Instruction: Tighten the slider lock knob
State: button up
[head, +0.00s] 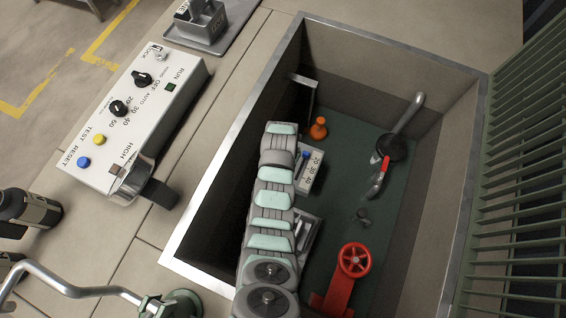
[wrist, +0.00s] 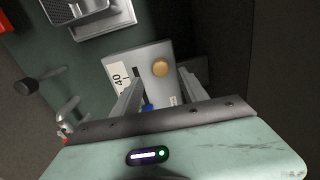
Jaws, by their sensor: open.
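A pale plate with a number scale (head: 313,170) stands on the pit floor, beside my arm in the head view. It also shows in the wrist view (wrist: 119,76), where "40" is legible. A round brass-coloured knob (wrist: 160,68) on this plate looks like the lock knob. A blue part (wrist: 148,107) shows below it, partly hidden; blue also shows on the plate in the head view (head: 305,155). My gripper (wrist: 160,74) is open, its two fingers on either side of the knob in the picture. Contact cannot be told. My arm hides the fingers in the head view.
The pit has a metal rim (head: 239,130) and steep walls. On its floor are an orange knob (head: 318,128), a red-handled lever (head: 379,175) on a pipe and a red handwheel (head: 354,260). A control box (head: 135,125) stands outside. A green grille (head: 520,180) borders the right.

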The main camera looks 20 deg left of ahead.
jog(key=shift+w+r+p, duration=0.1)
jog(key=shift+r+p, duration=0.2)
jog(key=shift+r, duration=1.7)
jog(key=shift+f, duration=0.1)
